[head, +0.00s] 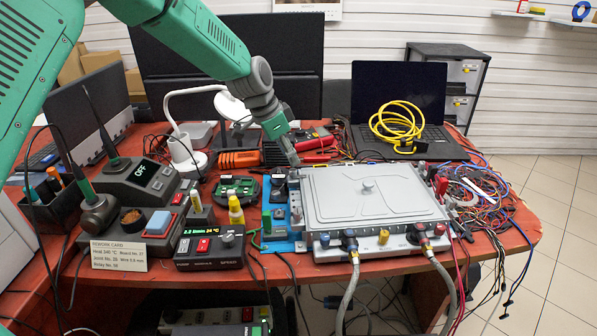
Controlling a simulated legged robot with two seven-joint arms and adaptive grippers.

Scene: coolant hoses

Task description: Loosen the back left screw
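A grey lidded box (375,198) with a round knob on its lid sits on a blue base (280,242) on the red table. My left arm reaches down from the upper left. Its gripper (290,154) is at the back left corner of the box, where the back left screw would be. The screw itself is hidden or too small to make out. I cannot tell whether the fingers touch anything or how far apart they are. Two grey hoses (347,290) leave the box's front side. My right gripper is not in view.
A soldering station (140,180) and a small black controller (210,247) stand left of the box. A laptop (400,95) with a coiled yellow cable (397,122) is behind it. Tangled wires (478,195) lie at the right. A white lamp (186,148) stands behind left.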

